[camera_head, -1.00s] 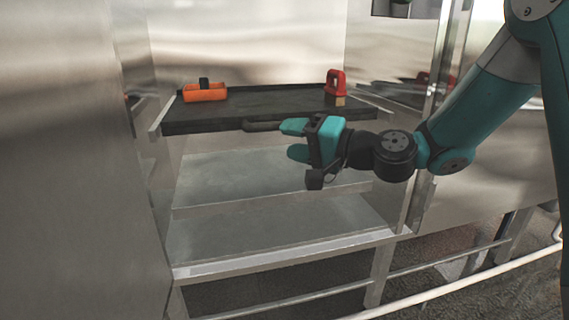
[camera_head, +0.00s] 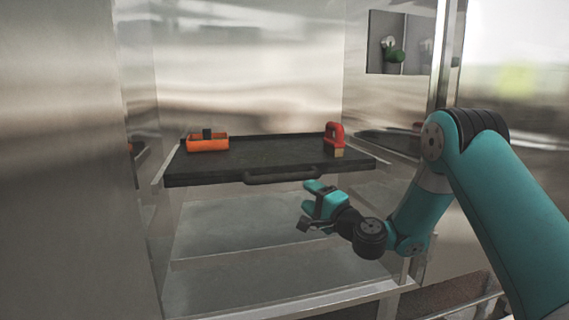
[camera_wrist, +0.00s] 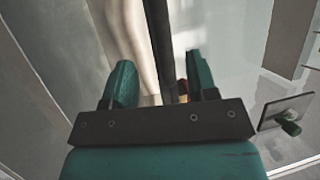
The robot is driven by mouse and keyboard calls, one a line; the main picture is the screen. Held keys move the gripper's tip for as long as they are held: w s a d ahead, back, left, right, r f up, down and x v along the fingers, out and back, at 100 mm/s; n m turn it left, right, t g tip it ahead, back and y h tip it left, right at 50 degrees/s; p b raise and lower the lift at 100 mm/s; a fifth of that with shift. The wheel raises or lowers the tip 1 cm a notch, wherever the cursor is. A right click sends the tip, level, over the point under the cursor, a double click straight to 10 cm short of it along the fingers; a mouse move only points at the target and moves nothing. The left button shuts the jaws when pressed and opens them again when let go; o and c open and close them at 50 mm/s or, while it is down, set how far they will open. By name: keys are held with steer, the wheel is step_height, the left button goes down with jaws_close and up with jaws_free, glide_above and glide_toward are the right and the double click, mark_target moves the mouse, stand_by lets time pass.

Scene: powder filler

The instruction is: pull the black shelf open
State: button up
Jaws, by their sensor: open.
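The black shelf (camera_head: 255,158) is a flat tray between the cabinet's metal walls in the head view. Its black bar handle (camera_head: 283,176) runs along the middle of the front edge. My gripper (camera_head: 311,196) is open and empty, just below the right part of the handle, and I cannot tell how far in front of it. In the wrist view its two teal fingers (camera_wrist: 160,80) stand apart. A dark narrow edge (camera_wrist: 160,45), likely the shelf seen edge-on, shows between them, nearer the right finger.
An orange open box (camera_head: 208,144) stands at the shelf's left, and a red-handled object (camera_head: 335,138) at its right. A lower metal shelf (camera_head: 250,225) is below, empty. The cabinet's upright post (camera_head: 447,55) stands right, close to my arm.

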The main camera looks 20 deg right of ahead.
mark_target(288, 180)
steer(key=p+x, duration=0.2)
steer(key=p, duration=0.2)
steer(key=r+p+x, duration=0.1)
steer(key=p+x, duration=0.1)
steer(key=p, duration=0.2)
steer(key=shift+w, duration=0.15)
steer(key=p, duration=0.4)
steer(key=shift+w+a, duration=0.2)
steer(key=shift+w, duration=0.05)
steer(key=shift+p, duration=0.7)
steer(key=shift+f+p+x, duration=0.15)
steer(key=shift+p+x, duration=0.25)
steer(key=shift+x, duration=1.05)
steer(key=shift+f+p+x, duration=0.2)
steer(key=shift+p+x, duration=0.2)
steer(key=shift+x, duration=1.05)
jaws_close()
